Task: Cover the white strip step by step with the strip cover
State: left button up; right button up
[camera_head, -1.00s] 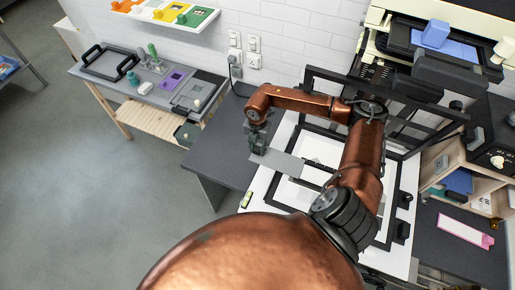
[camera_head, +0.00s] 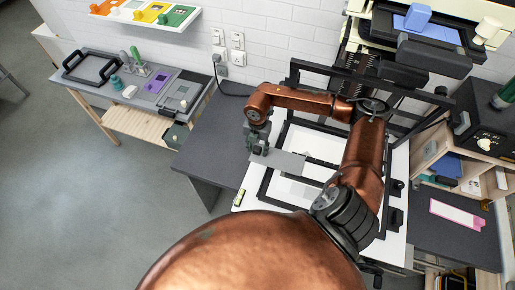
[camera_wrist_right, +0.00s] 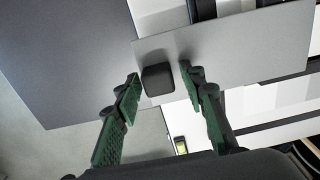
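In the right wrist view the two green fingers sit close on either side of the knob, and the plate (camera_wrist_right: 240,50) reaches out to the right. The plate is over the left part of the black-framed easel (camera_head: 264,186). I cannot tell its height above the easel. White areas (camera_head: 297,189) show beside the plate inside the frame; I cannot tell which is the white strip, and it may be partly hidden. My left gripper is not in view.
The enlarger (camera_head: 432,55) stands behind the easel at the back right. A black control box (camera_head: 490,125) is at the right, above shelves. A pink-edged white card (camera_head: 457,214) lies on the right worktop. Dark bench top (camera_head: 215,150) left of the easel is clear.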

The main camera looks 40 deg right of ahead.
jog(key=shift+o, duration=0.4)
notch_tip(320, 180, up, 12)
dwell(0.4)
jog(key=shift+a, duration=0.1)
dwell(0.3)
